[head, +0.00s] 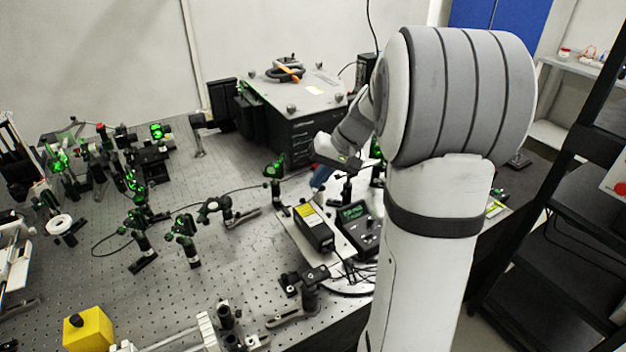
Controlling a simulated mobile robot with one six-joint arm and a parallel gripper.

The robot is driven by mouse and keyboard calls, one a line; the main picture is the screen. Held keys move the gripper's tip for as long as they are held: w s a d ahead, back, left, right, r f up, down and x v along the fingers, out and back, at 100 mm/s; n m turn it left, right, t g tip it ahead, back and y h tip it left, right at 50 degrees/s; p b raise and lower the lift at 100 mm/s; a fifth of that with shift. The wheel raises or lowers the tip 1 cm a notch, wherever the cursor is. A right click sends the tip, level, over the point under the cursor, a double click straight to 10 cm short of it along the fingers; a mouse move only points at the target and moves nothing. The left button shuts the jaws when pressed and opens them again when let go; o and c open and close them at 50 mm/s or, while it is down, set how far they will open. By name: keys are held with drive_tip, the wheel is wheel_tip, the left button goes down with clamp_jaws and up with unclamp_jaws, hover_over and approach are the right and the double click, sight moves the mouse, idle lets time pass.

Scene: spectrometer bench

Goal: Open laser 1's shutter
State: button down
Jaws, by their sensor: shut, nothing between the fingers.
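A dark box-shaped unit with a yellow label (305,210), which looks like a laser head, sits on a pale plate right of the bench's middle. I cannot tell for certain that it is laser 1, and I cannot make out its shutter. My gripper (317,190) points down just above and behind the far end of this box. Its blue fingers look closed and hold nothing. I cannot tell whether the fingertips touch anything. My arm hides part of the bench to the right.
A black control box (356,226) stands just right of the labelled box, with cables near it. Optic mounts, some lit green (184,226), stand across the perforated bench (215,265). A large dark cabinet (290,120) is behind. A yellow block (90,330) is at front left.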

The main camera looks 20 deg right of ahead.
drive_tip(key=shift+a+f, duration=0.15)
drive_tip(key=shift+a, duration=0.15)
wheel_tip(320, 180, up, 12)
drive_tip(key=s+d, duration=0.2)
drive_tip(key=shift+d, duration=0.25)
idle(0.6)
drive_tip(key=s+a+f+n+h, duration=0.1)
drive_tip(key=s+a+f+h, duration=0.1)
drive_tip(key=s+a+f, duration=0.3)
drive_tip(key=s+a+f+n+h, duration=0.1)
drive_tip(key=s+a+f+h, duration=0.2)
drive_tip(key=s, duration=1.1)
drive_tip(key=a+f, duration=0.2)
drive_tip(key=a, duration=0.1)
drive_tip(key=shift+s+n, duration=0.25)
drive_tip(key=shift+n, duration=0.15)
